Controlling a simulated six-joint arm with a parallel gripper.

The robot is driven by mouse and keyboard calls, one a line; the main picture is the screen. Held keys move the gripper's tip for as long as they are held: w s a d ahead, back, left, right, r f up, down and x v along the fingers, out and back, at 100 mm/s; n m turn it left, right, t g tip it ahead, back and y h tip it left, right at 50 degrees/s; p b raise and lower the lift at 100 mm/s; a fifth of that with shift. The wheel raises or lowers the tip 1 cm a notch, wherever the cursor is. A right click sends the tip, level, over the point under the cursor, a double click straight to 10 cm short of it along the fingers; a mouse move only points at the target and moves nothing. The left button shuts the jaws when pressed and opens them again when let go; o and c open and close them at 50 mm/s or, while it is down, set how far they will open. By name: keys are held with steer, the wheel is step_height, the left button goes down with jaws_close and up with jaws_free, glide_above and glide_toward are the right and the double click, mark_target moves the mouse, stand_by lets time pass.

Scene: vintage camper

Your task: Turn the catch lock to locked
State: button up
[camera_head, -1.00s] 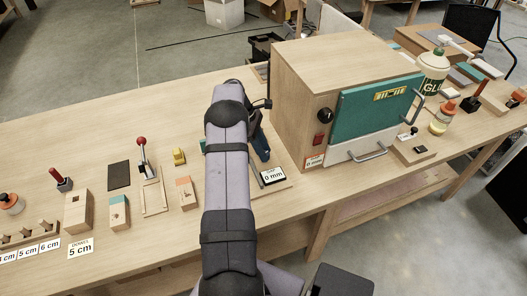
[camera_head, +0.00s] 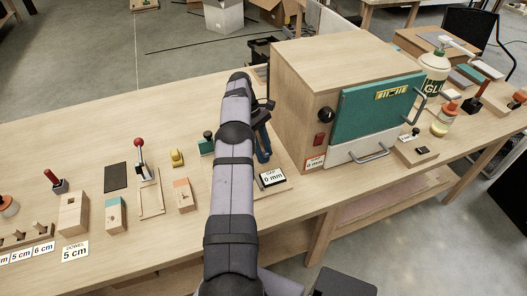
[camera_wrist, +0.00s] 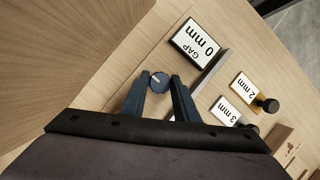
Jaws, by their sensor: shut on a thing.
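In the wrist view, a round dark blue knob (camera_wrist: 159,82) with a short light mark on its face sits between the two blue fingers of my gripper (camera_wrist: 160,88). My gripper is shut on this knob. I see no lock label or locked mark by it, so I cannot tell its setting. In the head view, my blue gripper (camera_head: 263,145) is at the left side of the wooden cabinet, partly behind my arm, and the knob is hidden there. A display reading GAP 0 mm (camera_wrist: 198,42) is near the knob; it also shows in the head view (camera_head: 272,177).
The wooden cabinet (camera_head: 297,95) with a green door (camera_head: 370,112) stands close on the right. Tags reading 2 mm (camera_wrist: 250,87) and 3 mm (camera_wrist: 225,110) lie beyond a grey bar (camera_wrist: 210,72). A red-knobbed lever (camera_head: 140,158) and several blocks stand to the left.

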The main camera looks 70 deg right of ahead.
steer(key=shift+r, duration=0.1)
steer(key=o, duration=1.1)
steer(key=shift+c, duration=0.2)
step_height(320, 180, up, 10)
steer(key=shift+p, duration=0.45)
